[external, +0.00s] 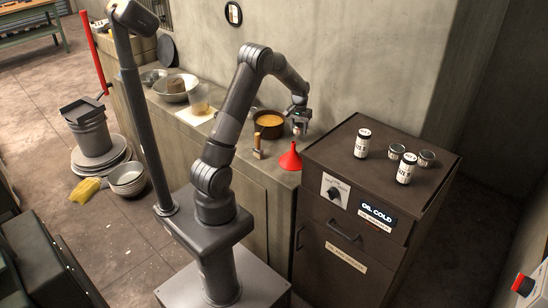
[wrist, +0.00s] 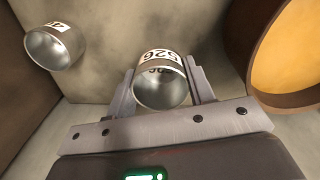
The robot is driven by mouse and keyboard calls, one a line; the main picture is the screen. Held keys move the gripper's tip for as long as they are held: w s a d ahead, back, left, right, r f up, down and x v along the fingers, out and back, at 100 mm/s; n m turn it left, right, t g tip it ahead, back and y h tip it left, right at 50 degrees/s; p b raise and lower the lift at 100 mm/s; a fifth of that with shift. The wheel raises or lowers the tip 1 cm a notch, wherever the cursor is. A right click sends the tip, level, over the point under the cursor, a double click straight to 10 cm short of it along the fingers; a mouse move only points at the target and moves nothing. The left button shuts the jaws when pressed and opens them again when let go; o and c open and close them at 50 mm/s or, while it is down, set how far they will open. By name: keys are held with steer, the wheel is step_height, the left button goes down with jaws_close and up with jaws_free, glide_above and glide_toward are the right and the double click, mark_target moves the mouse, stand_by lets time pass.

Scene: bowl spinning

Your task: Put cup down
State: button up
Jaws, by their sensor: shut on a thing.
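In the wrist view, a small grey metal cup (wrist: 161,88) with a white number label sits between the two fingers of my gripper (wrist: 163,76). The fingers are shut on its sides, and its hollow mouth faces the camera. In the external view, my gripper (external: 299,118) is low over the right end of the counter, close to the wall. The held cup is too small there to make out clearly. I cannot tell whether its base touches the counter. A second, similar metal cup (wrist: 54,46) stands apart at the upper left of the wrist view.
A brown pot (external: 268,124) with orange contents stands left of my gripper; it also shows in the wrist view (wrist: 285,55). A red funnel (external: 290,158) and a wooden-handled brush (external: 257,147) stand in front. A dark cabinet (external: 345,225) with several cans rises at right.

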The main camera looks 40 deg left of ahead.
mark_target(298, 134)
steer(key=shift+w+a+f, duration=0.1)
steer(key=shift+a+f, duration=0.1)
steer(key=shift+f, duration=1.95)
steer(key=shift+f, duration=0.1)
steer(key=o, duration=1)
steer(key=shift+c, duration=0.2)
